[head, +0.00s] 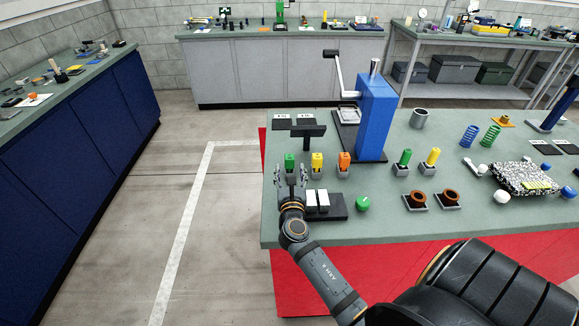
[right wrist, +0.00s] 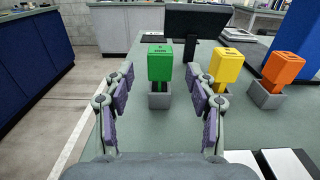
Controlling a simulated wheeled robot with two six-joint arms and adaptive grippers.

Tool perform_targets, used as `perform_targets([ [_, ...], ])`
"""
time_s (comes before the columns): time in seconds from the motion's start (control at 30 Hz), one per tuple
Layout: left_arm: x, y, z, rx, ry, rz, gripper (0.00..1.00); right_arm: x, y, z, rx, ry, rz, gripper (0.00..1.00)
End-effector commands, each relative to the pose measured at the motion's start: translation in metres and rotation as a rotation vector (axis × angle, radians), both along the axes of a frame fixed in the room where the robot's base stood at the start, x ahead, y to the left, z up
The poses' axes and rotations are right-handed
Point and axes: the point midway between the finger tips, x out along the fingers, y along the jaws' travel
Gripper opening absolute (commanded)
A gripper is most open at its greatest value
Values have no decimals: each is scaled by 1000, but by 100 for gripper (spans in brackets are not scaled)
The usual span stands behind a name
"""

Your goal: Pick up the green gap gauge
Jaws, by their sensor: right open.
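The green gap gauge (head: 290,160) stands upright in a small grey holder at the left of the green worktable (head: 385,231). In the right wrist view the green gauge (right wrist: 160,63) stands straight ahead, its grey holder (right wrist: 159,96) under it. My right gripper (head: 291,177) is just in front of the gauge, at the near side. Its open fingers (right wrist: 161,74) stand left and right of the line to the gauge, with nothing between the pads. I cannot tell whether the fingertips reach beside it. My left gripper is not in view.
A yellow gauge (head: 317,160) and an orange gauge (head: 343,161) stand in holders close to the right. A dark stand (head: 308,131) is behind. A blue press (head: 375,115) stands behind right.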

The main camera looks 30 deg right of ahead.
Motion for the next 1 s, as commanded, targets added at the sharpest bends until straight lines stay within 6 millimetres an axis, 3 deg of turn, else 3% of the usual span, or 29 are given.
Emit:
perform_targets([
  [0.2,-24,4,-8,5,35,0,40,33,-20,0,-3,-3,0,57],
  [0.33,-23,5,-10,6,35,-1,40,46,-28,0,-2,-1,0,57],
  [0.57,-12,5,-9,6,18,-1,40,48,-29,0,0,0,0,57],
  [1.0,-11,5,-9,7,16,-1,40,47,-29,1,-1,-1,0,4],
])
